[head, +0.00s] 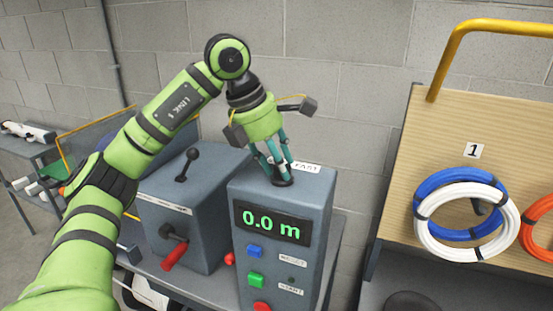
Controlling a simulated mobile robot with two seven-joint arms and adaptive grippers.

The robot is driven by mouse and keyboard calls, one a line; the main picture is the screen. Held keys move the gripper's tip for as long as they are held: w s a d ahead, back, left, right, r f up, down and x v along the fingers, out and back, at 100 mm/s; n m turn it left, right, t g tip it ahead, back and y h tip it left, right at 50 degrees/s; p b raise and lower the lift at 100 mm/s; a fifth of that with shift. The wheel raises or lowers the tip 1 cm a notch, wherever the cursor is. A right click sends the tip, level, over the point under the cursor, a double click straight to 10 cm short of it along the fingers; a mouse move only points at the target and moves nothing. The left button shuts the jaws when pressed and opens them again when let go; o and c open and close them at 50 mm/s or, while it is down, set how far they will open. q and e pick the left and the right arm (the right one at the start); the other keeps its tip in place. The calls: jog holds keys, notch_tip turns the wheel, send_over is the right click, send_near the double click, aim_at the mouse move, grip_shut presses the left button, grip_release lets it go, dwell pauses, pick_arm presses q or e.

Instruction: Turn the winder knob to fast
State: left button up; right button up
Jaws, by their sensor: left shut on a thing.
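The winder knob (283,182) is a small dark knob on top of the grey control box (303,197). A white label reading FAST (307,167) lies just behind it to the right. My left gripper (280,177) reaches down from above with its teal fingers shut on the knob, which they partly cover. The way the knob points cannot be made out. The box's display (271,223) reads 0.0 m in green. My right gripper is not in view.
Blue (255,252), green (257,280) and red (261,307) buttons are on the box front. Left of it stands a grey unit (205,215) with a black lever (187,165) and a red-handled crank (174,255). A wooden board (450,110) at right holds cable coils (428,197).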

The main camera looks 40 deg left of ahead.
pick_arm(q)
jog(key=m, duration=0.1)
jog(key=m+h+p, duration=0.1)
jog(key=m, duration=0.1)
jog(key=shift+w+r+g, duration=0.15)
jog(key=shift+r+g, duration=0.15)
jog(key=shift+g, duration=0.1)
jog(key=shift+f+m+g+p, duration=0.15)
jog(key=shift+m+g+p, duration=0.25)
jog(key=shift+m+p, duration=0.7)
jog(key=shift+m+b, duration=0.3)
jog(key=shift+m, duration=0.2)
jog(key=o, duration=1.1)
jog(key=shift+d+f, duration=0.1)
jog(key=shift+c, duration=0.2)
jog(key=shift+d, duration=0.2)
jog(key=shift+a+r, duration=0.35)
jog(key=shift+r, duration=0.05)
jog(key=v, duration=1.1)
jog(key=shift+w+r, duration=0.1)
